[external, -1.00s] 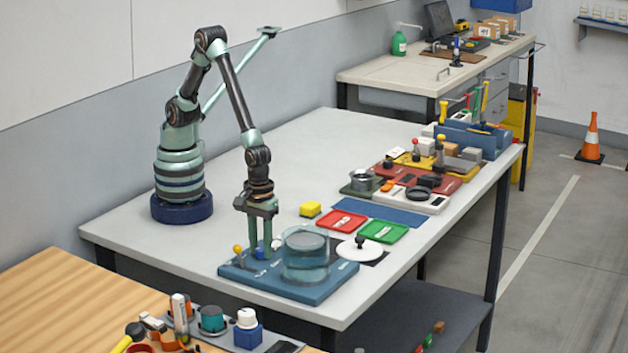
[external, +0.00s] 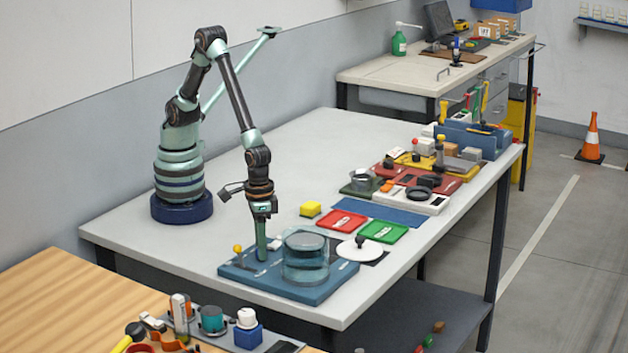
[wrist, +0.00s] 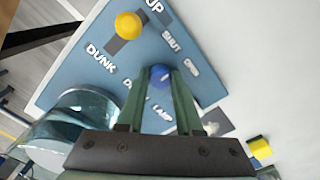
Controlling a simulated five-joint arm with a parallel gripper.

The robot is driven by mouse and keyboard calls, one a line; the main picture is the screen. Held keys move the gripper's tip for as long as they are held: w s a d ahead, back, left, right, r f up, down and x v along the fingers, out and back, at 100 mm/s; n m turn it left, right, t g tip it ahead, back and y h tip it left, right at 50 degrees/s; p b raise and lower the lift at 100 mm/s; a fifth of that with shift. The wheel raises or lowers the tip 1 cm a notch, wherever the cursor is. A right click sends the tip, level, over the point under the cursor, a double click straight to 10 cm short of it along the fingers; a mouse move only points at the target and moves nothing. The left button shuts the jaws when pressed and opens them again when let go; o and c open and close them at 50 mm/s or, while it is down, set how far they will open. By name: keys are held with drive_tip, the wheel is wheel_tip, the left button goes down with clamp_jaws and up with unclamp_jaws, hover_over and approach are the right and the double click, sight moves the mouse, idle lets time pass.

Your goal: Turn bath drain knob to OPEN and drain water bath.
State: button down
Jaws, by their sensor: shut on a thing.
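The blue drain knob (wrist: 160,72) sits on the blue base plate (external: 290,292), beside the labels SHUT and OPEN. My gripper (external: 262,257) points straight down over the plate, and in the wrist view its fingers (wrist: 158,80) are shut on the knob from both sides. The knob is hidden behind the fingers in the external view. I cannot read which way it points. The clear round water bath (external: 305,257) stands on the plate just right of my gripper and holds bluish water. It also shows in the wrist view (wrist: 75,112).
A yellow ball knob (wrist: 128,25) stands on the same plate near the labels UP and DUNK. A white disc with a black knob (external: 352,251) lies right of the bath.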

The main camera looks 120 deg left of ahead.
drive_tip(key=m, duration=0.4)
drive_tip(key=shift+m, duration=0.3)
drive_tip(key=m, duration=0.4)
idle(0.3)
drive_tip(key=c, duration=0.6)
unclamp_jaws()
drive_tip(key=shift+o, duration=0.2)
wheel_tip(320, 180, up, 12)
drive_tip(key=shift+r, duration=0.15)
